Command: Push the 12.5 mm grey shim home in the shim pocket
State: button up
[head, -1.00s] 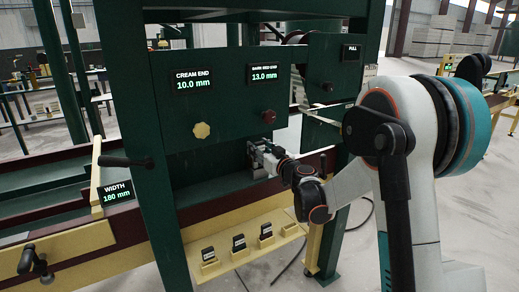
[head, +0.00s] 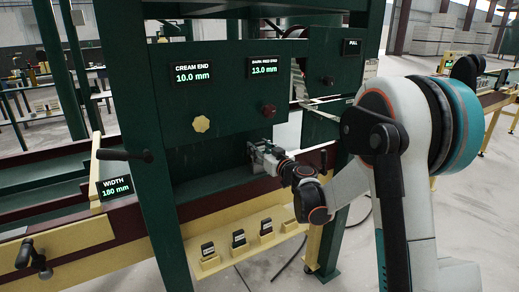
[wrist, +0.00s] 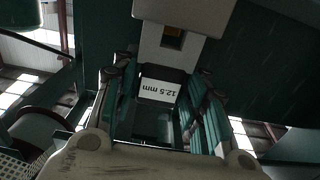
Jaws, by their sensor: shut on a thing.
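The 12.5 mm shim (wrist: 158,88) is in the middle of the wrist view, its white label upside down. My gripper (wrist: 156,100) is shut on it, with a finger along each side. Just beyond the shim is a pale block (wrist: 180,48) with a dark slot and a yellowish spot; it looks like the shim pocket. I cannot tell how deep the shim sits or whether it touches the slot. In the head view my gripper (head: 257,151) is under the dark green panel; the shim is too small to make out there.
The green panel (head: 225,100) has a cream knob (head: 201,124), a dark red knob (head: 268,110) and displays reading 10.0 mm and 13.0 mm. Green posts (head: 150,200) flank the opening. Below, a cream rack (head: 240,250) holds dark labelled shims.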

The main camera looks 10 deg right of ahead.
jog(key=shift+f, duration=0.8)
jog(key=o, duration=1.2)
jog(key=v, duration=1.2)
